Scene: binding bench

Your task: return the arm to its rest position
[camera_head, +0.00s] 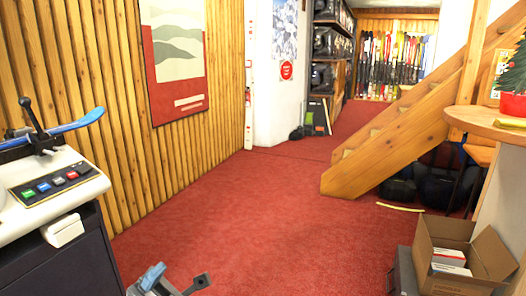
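My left gripper (178,280) shows at the bottom edge of the head view, cut off by the frame. Two finger ends show, one pale blue-grey and one dark, pointing up and to the right. They stand apart, with red carpet visible between them and nothing held. The rest of that arm is below the frame. My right gripper and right arm are not in view.
A bench machine (62,180) with coloured buttons, a black lever and a blue ski (75,127) stands at the left. An open cardboard box (492,252) and round wooden table (487,122) are at the right. Wooden stairs (405,125) stand behind. Red carpet (250,215) is clear between.

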